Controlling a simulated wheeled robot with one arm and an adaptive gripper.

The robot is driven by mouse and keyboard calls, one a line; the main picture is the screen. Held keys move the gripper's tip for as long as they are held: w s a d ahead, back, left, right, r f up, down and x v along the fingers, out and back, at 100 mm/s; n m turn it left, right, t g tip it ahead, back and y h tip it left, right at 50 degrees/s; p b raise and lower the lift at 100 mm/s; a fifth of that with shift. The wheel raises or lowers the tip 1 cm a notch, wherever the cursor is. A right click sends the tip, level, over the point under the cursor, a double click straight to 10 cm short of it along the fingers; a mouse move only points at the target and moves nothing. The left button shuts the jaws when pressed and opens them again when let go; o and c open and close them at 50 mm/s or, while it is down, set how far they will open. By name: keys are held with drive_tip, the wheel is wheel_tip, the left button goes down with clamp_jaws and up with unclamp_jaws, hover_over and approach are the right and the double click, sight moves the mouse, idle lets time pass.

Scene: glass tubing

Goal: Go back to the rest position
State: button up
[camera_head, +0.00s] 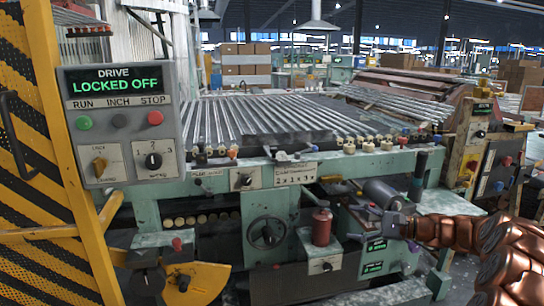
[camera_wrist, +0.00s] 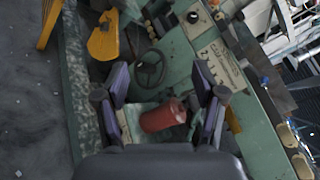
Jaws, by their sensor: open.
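My copper arm comes in from the right in the head view, with my gripper (camera_head: 368,222) in front of the green machine, to the right of a red canister (camera_head: 322,227). In the wrist view my gripper (camera_wrist: 160,80) has its two dark purple fingers spread apart. The red canister (camera_wrist: 163,115) shows between them in that picture. I see no contact with it, and the depth between them is hard to tell. Nothing is seen held.
A panel (camera_head: 120,120) reading "DRIVE LOCKED OFF" stands at the left beside a yellow striped guard (camera_head: 25,150). Glass tubes (camera_head: 270,118) lie across the machine top. A handwheel (camera_head: 266,233) is left of the canister. A control box (camera_head: 490,160) stands at the right.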

drive_tip(key=s+a+r+n+g+h+p, duration=0.4)
drive_tip(key=s+a, duration=0.4)
drive_tip(key=s, duration=0.4)
drive_tip(key=s+a+r+n+g+h+p, duration=0.1)
drive_tip(key=s+a+r+n+g+p, duration=0.25)
drive_tip(key=s+a+r+p, duration=0.55)
drive_tip(key=s+d+r+n+h+p, duration=0.1)
drive_tip(key=s+d+h+p, duration=0.1)
drive_tip(key=s, duration=0.7)
drive_tip(key=s+d+n+h+p, duration=0.2)
drive_tip(key=s+d+h, duration=0.3)
drive_tip(key=s, duration=0.4)
drive_tip(key=s+d+r+n+h+p, duration=0.1)
drive_tip(key=s+d+n+h+p, duration=0.1)
drive_tip(key=s, duration=0.6)
drive_tip(key=d+h+p, duration=0.1)
drive_tip(key=d+p, duration=0.1)
drive_tip(key=shift+s+d+r+h, duration=0.3)
drive_tip(key=shift+s+d, duration=0.05)
drive_tip(key=shift+s, duration=0.05)
drive_tip(key=shift+g, duration=0.25)
